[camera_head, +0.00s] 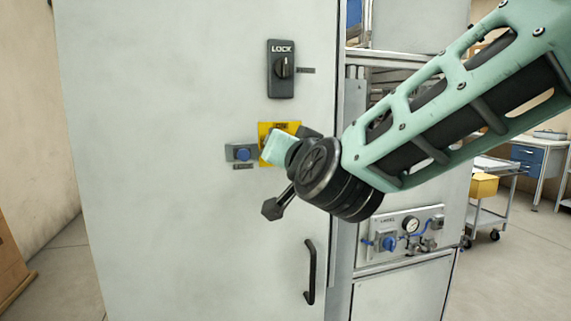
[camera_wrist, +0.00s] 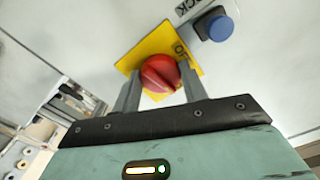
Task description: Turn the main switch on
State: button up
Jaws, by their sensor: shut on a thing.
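The main switch is a red rotary knob (camera_wrist: 160,73) on a yellow plate (camera_wrist: 128,62), which has dark lettering partly hidden by the knob. The plate also shows on the cabinet front in the head view (camera_head: 264,129), where my gripper and wrist hide the knob. My gripper (camera_wrist: 159,76) has one finger on each side of the knob and is shut on it. In the head view my gripper (camera_head: 278,149) reaches the plate from the right. The knob's exact angle is hard to tell.
A grey box with a blue button (camera_head: 242,154) sits just left of the plate. A black LOCK switch (camera_head: 282,68) is above, and a black door handle (camera_head: 310,272) below. A panel with a gauge (camera_head: 411,225) is lower right. The cabinet's left front is clear.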

jog(key=shift+m+b, duration=0.6)
jog(key=shift+m, duration=0.2)
jog(key=o, duration=1)
jog(key=v, duration=1.7)
jog(key=shift+s+b, duration=0.2)
jog(key=shift+b, duration=0.2)
jog(key=shift+r, duration=0.1)
